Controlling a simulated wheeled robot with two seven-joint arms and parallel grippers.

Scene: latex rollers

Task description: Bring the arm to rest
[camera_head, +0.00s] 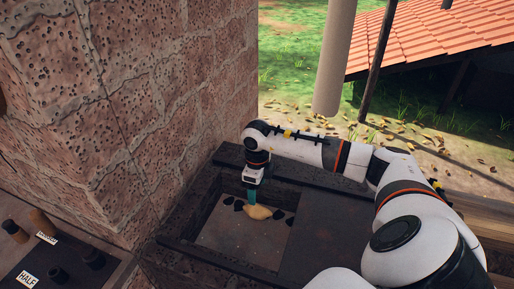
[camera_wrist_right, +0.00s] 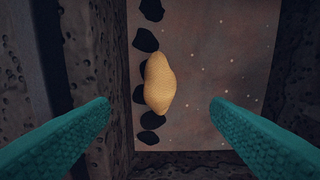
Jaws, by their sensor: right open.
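My right gripper (camera_head: 253,197) reaches down into a dark, stone-walled recess, its teal fingers just above a tan, potato-shaped lump (camera_head: 258,212). In the right wrist view, the fingers of the right gripper (camera_wrist_right: 160,108) are wide apart with nothing between them in contact. The tan lump (camera_wrist_right: 159,83) lies below, apart from both fingers. My right arm stretches in from the right of the head view. My left gripper is not in view.
Several black lumps (camera_head: 239,205) lie beside the tan lump on the recess floor (camera_head: 240,238). A rough stone wall (camera_head: 130,100) rises at the left. Dark pegs and a "HALF" label (camera_head: 27,280) stand at the lower left. A grey post (camera_head: 334,60) hangs behind the arm.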

